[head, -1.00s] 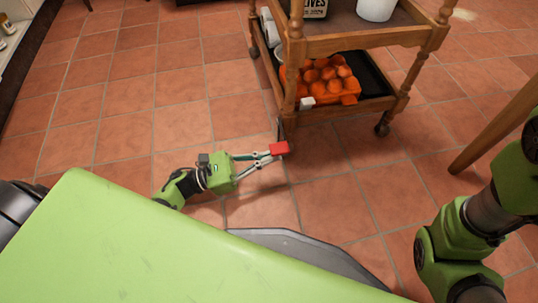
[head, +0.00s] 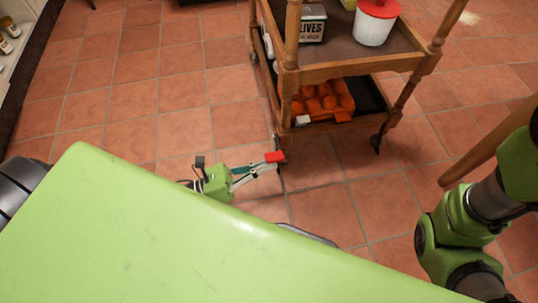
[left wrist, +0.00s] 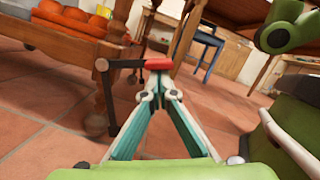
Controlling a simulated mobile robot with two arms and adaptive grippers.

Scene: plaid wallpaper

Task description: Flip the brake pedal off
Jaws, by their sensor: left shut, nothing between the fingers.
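The brake pedal is a red pad (head: 275,157) low at the near leg of the wooden cart. In the left wrist view the red pad (left wrist: 158,63) sits at the end of a black lever joined to the cart's leg. My left gripper (head: 268,164) is shut, with nothing between its fingers. Its fingertips (left wrist: 159,85) are right at the pedal, just below the pad in the wrist view; I cannot tell whether they touch. My right arm shows at the right edge of the head view, but its gripper is out of view.
The wooden cart (head: 355,68) holds an orange egg tray (head: 322,99) on its lower shelf and a white tub with a red lid (head: 375,25) above. A wooden leg (head: 488,145) stands at right. The tiled floor (head: 125,105) left of the cart is clear.

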